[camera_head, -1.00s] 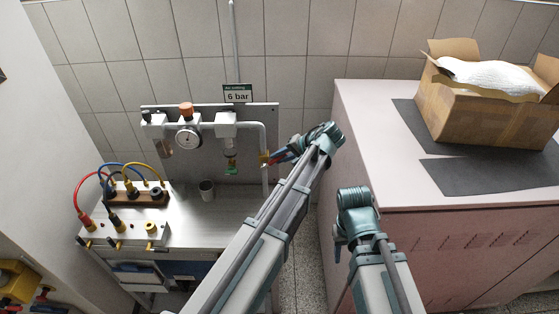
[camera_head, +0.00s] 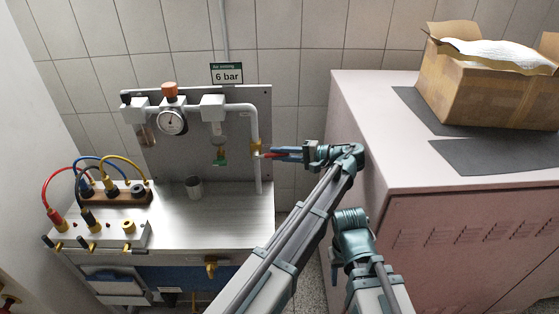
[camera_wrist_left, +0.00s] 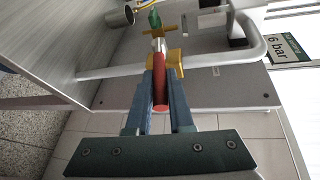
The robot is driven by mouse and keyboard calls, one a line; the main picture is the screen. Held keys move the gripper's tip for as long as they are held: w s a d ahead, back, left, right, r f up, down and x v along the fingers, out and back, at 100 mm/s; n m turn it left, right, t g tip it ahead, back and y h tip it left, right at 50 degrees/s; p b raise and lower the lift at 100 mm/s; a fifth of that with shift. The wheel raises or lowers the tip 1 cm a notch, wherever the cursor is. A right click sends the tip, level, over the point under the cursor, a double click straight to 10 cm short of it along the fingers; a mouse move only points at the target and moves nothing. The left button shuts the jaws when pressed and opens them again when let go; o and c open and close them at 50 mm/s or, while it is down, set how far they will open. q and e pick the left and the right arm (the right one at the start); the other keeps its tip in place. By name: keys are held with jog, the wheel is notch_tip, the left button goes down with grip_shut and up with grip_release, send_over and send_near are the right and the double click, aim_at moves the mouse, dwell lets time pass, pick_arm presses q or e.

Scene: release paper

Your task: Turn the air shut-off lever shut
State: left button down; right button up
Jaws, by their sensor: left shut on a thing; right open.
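The air shut-off lever is a red handle (camera_head: 269,156) on a brass valve (camera_head: 256,147) in the white vertical pipe (camera_head: 257,178). It sticks out to the right, across the pipe. In the left wrist view the red lever (camera_wrist_left: 160,88) lies between my blue fingers, with the yellow valve body (camera_wrist_left: 172,58) behind it. My left gripper (camera_head: 276,154) is shut on the lever, its arm reaching in from the right of the pipe. My right gripper (camera_head: 342,258) is open, low beside the pink cabinet, with its fingers hard to make out.
A steel bench (camera_head: 235,215) holds a metal cup (camera_head: 193,187) and a block with coloured hoses (camera_head: 118,194). A gauge (camera_head: 171,121) and "6 bar" sign (camera_head: 227,74) are above. The pink cabinet (camera_head: 430,240) with a cardboard box (camera_head: 480,100) stands close on the right.

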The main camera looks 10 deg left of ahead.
pick_arm(q)
jog(key=shift+f, duration=0.2)
dwell(0.4)
jog(key=c, duration=0.8)
grip_release()
jog(key=shift+r, duration=0.1)
